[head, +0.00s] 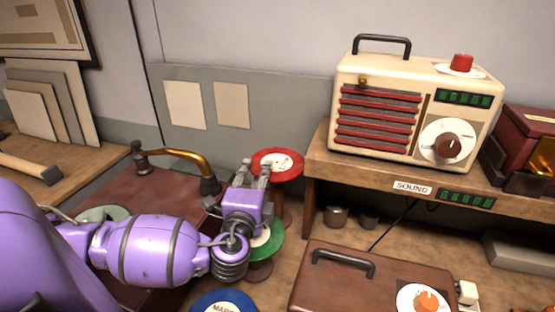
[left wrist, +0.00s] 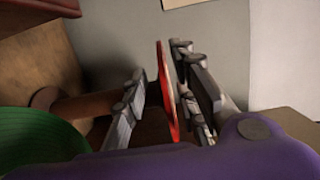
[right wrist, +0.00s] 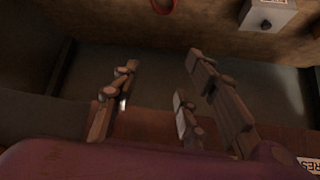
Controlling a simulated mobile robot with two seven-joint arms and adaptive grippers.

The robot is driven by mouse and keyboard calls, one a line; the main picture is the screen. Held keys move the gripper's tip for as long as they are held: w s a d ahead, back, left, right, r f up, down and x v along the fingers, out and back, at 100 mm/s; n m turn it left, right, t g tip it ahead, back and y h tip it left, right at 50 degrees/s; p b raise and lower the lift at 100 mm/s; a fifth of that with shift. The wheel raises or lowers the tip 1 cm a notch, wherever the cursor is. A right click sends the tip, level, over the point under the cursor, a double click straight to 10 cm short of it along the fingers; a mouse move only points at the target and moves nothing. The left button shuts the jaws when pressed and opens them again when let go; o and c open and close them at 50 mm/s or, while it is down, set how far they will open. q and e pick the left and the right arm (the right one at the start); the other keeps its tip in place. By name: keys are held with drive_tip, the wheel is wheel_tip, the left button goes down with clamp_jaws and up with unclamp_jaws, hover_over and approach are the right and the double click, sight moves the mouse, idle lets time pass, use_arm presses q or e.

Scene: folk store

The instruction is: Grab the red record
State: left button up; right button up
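The red record (head: 284,172), with a pale centre label, lies on top of a brown stand beside the wall in the head view. My left gripper (head: 257,172) is at the record's left edge. In the left wrist view, the red record (left wrist: 164,90) shows nearly edge-on between the two fingers of my left gripper (left wrist: 160,92). The fingers are apart, with a clear gap to the left finger. The record is close to the right finger; I cannot tell whether they touch. My right gripper (right wrist: 155,90) is open and empty in the right wrist view.
A green record (head: 268,245) and a blue record (head: 222,303) stand nearer than the red one. A turntable with a brass tonearm (head: 180,156) is left. A shelf with a cream radio (head: 400,110) and a brown case (head: 350,286) are right.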

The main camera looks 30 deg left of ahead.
sight(260, 158)
use_arm(q)
drive_tip(key=x, duration=0.5)
drive_tip(key=shift+w+a+r+p, duration=0.25)
drive_tip(key=shift+a+r+p, duration=0.05)
drive_tip(key=shift+r+p, duration=0.05)
drive_tip(key=shift+w+a+f, duration=0.1)
drive_tip(key=shift+w+a, duration=0.1)
drive_tip(key=shift+w, duration=0.15)
clamp_jaws()
